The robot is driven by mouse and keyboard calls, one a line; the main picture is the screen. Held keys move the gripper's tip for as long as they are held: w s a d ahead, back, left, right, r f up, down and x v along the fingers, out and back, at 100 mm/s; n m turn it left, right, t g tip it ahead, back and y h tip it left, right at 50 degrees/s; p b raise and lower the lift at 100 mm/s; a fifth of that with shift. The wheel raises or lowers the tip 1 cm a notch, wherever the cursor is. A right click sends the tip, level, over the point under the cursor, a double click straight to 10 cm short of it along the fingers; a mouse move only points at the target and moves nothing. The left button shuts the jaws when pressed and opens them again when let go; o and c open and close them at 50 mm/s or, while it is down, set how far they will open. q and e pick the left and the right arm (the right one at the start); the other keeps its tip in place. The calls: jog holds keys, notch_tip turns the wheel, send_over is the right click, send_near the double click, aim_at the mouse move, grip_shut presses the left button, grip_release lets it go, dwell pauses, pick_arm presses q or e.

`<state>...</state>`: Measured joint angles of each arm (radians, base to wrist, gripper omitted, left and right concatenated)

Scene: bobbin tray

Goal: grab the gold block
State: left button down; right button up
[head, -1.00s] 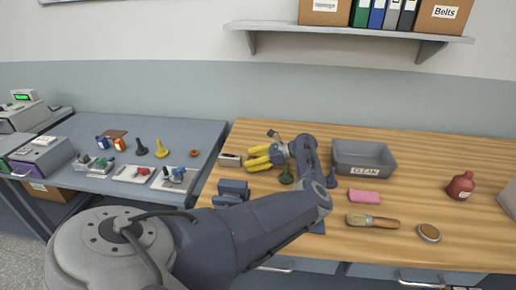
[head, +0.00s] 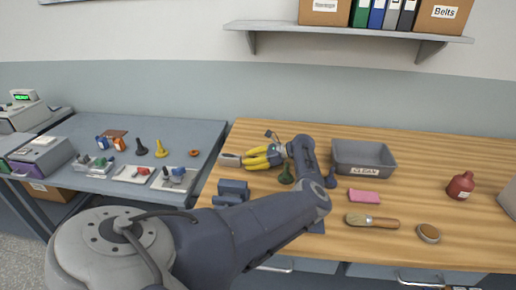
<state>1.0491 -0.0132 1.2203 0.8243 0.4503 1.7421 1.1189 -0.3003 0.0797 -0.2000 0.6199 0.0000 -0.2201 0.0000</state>
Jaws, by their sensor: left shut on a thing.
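My left gripper (head: 248,158) is over the left part of the wooden bench, with its yellow fingers pointing left. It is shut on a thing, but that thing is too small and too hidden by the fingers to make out. I cannot pick out a gold block apart from the yellow fingers. A small pale block with a darker side (head: 229,160) is right at the fingertips; I cannot tell whether they touch it. My right gripper is not in view.
Near my left arm are dark blue blocks (head: 233,187), a green bobbin-like piece (head: 286,175) and a blue one (head: 331,178). Small trays sit on the left table (head: 190,132).

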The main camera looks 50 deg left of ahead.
pick_arm(q)
jog(key=shift+a+r, duration=0.1)
jog(key=shift+r, duration=0.15)
